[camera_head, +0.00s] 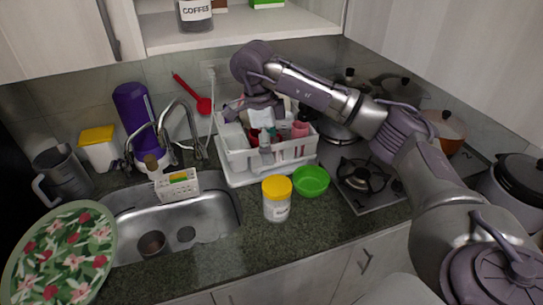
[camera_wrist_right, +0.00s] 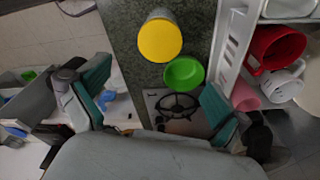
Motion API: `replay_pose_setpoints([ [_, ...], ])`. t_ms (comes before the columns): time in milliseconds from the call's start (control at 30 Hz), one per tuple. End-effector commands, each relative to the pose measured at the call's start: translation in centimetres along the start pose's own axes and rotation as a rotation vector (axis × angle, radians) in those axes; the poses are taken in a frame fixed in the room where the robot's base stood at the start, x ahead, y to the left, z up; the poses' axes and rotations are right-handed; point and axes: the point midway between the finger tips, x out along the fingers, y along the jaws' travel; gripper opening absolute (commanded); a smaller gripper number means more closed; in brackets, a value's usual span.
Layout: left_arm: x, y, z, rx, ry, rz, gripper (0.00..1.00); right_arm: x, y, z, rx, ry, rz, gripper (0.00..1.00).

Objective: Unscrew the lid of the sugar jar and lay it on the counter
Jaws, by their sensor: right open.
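The sugar jar (camera_head: 276,209) is a clear jar with pale contents and a label, standing upright on the dark counter between the sink and the green bowl. Its yellow lid (camera_head: 277,187) is on top. In the right wrist view the yellow lid (camera_wrist_right: 160,40) is seen from above, beyond the fingertips. My right gripper (camera_wrist_right: 155,98) is open with nothing between its fingers. In the head view the right gripper (camera_head: 264,148) hangs over the dish rack, behind the jar and apart from it. My left gripper is in neither view.
A green bowl (camera_head: 311,181) sits close to the jar's right. The white dish rack (camera_head: 240,178) with cups is behind it. The stove (camera_head: 373,203) is to the right, the sink (camera_head: 215,218) to the left. Bare counter (camera_head: 325,225) lies in front of the bowl.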

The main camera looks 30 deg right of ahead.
Motion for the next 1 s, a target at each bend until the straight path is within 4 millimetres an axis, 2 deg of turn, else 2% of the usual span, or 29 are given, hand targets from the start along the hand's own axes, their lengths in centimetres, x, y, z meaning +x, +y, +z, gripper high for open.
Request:
replay_pose_setpoints([
  [200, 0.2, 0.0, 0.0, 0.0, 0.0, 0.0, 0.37, 3.1, 0.3, 0.1, -0.003, 0.002, 0.008, 1.0],
  [267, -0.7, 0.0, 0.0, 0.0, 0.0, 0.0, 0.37, 3.8, 0.2, -0.1, -0.002, 0.004, 0.006, 1.0],
  [400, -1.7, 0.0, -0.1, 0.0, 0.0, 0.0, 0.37, 6.6, 0.2, 0.0, -0.002, 0.002, 0.006, 1.0],
  [700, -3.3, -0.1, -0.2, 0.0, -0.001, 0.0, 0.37, 11.7, 0.2, 0.1, -0.002, -0.001, 0.005, 1.0],
  [1000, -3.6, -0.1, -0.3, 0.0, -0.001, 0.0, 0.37, 13.6, 0.2, 0.2, -0.003, -0.002, 0.003, 1.0],
])
